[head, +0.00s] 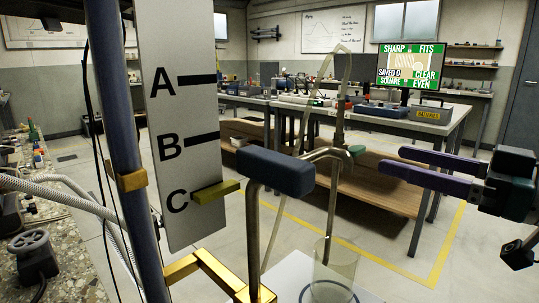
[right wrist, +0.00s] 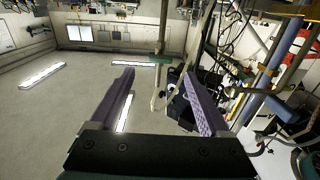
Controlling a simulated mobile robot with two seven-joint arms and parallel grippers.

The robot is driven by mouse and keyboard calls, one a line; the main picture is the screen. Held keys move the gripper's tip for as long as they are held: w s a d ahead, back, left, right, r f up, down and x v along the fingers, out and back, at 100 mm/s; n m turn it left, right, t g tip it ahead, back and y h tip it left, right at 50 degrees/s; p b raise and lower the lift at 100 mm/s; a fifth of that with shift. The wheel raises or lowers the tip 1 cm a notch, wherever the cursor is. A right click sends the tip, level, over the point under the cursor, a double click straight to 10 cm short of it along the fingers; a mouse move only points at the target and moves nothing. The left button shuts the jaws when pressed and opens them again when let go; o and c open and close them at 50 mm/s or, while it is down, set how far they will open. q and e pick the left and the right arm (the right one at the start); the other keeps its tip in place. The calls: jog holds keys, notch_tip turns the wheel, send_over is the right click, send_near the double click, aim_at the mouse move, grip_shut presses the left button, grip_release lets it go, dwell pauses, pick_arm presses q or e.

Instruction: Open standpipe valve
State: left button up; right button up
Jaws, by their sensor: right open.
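I cannot tell which of these is the standpipe valve. My right gripper (head: 391,163) is at the right, open and empty, its purple fingers pointing left toward the green fitting and apart from it. In the right wrist view, the green fitting (right wrist: 158,61) and its pipe show beyond the gap between the fingers of the gripper (right wrist: 159,72). My left gripper is not in view.
A grey board (head: 180,110) marked A, B, C has an olive pointer (head: 215,192) at C. A blue post (head: 125,150) with brass clamps stands at left. A stone counter (head: 60,250) is at the left edge. A workbench (head: 390,122) and a screen (head: 408,66) stand behind.

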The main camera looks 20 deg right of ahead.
aim_at(361, 150)
jog(key=shift+b+x, duration=0.45)
jog(key=shift+x, duration=2.7)
grip_shut()
